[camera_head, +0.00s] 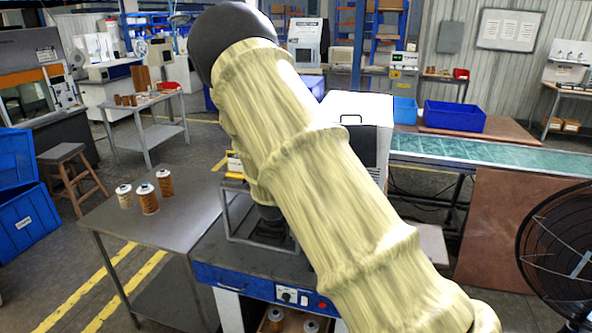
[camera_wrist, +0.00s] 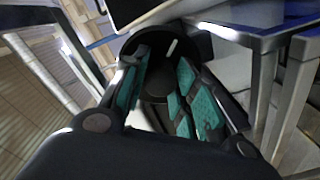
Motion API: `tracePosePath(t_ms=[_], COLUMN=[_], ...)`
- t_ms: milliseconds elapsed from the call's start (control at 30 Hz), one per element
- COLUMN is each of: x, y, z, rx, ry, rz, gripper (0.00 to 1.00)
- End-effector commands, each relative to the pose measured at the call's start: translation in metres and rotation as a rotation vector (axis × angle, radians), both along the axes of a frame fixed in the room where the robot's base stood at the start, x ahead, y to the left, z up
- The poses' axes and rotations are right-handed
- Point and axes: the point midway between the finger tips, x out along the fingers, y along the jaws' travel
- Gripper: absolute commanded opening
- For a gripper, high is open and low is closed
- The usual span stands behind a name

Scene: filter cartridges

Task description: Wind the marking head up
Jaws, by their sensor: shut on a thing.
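The marking machine stands on a blue-fronted bench (camera_head: 245,283) in the head view, with a grey metal frame (camera_head: 233,238). My yellow-sleeved arm hides much of it, and I cannot make out the marking head itself. In the wrist view my gripper (camera_wrist: 163,66) has its teal-padded fingers on either side of a dark round handwheel or knob (camera_wrist: 155,86) and is shut on it. A wider dark round rim shows around the fingertips. Blue and grey frame bars (camera_wrist: 268,95) stand close by on the right. The wheel's turn and the head's height cannot be told.
Three filter cartridges (camera_head: 148,199) stand on the grey side table (camera_head: 185,232) left of the machine. More cartridges (camera_head: 275,319) sit in the opening under the bench. A green conveyor (camera_head: 490,156) runs behind on the right; a black fan (camera_head: 560,250) stands at the right edge.

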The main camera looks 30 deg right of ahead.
Motion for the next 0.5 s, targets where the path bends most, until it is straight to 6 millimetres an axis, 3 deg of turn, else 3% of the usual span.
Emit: tracePosePath(t_ms=[500], x=[-0.0021], y=[-0.0002], z=[-0.0046], rx=[-0.038], ry=[0.056], rz=[-0.001], gripper=[0.05])
